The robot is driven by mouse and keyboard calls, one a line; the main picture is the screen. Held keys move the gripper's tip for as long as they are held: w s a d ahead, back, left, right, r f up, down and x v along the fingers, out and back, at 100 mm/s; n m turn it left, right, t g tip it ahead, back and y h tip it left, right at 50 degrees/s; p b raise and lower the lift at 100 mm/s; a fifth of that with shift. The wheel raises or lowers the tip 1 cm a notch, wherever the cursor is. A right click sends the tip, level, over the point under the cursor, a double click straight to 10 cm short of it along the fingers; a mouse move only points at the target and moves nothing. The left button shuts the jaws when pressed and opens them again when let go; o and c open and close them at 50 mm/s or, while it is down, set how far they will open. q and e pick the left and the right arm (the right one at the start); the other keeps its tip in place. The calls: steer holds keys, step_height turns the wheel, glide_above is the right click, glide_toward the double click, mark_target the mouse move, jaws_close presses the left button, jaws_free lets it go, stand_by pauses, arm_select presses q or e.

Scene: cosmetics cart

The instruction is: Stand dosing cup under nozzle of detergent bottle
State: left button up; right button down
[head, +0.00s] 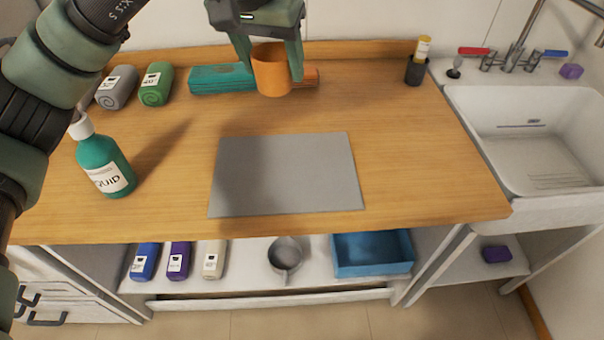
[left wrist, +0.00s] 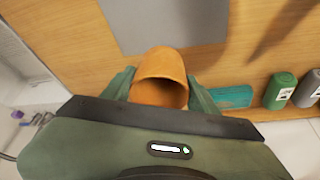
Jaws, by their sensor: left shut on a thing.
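An orange cup (head: 271,72) is in my left gripper (head: 268,68), over the rear part of the wooden counter. The gripper's fingers are shut on either side of it. In the left wrist view the cup (left wrist: 160,75) sits between the fingers (left wrist: 160,92) with its open end towards the camera. Whether its base touches the counter I cannot tell. The green detergent bottle (head: 104,160) with a white top and a label stands upright at the left of the counter, apart from the cup. The bottle's nozzle is partly hidden by my arm. My right gripper is out of view.
A grey mat (head: 287,175) lies bare mid-counter. A dark holder (head: 416,70) stands back right, before the sink (head: 530,140). A metal pot (head: 284,255) is on the shelf below.

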arm_select(q)
steer(key=shift+s+d+f, duration=0.1)
steer(key=shift+d, duration=0.25)
step_height(320, 180, down, 15)
steer(key=shift+r+p, duration=0.1)
steer(key=shift+p, duration=0.7)
step_height(320, 180, down, 4)
steer(key=shift+r, duration=0.1)
steer(key=shift+f, duration=0.45)
steer(key=shift+f, duration=0.2)
steer(key=o, duration=1.3)
steer(key=shift+r, duration=0.1)
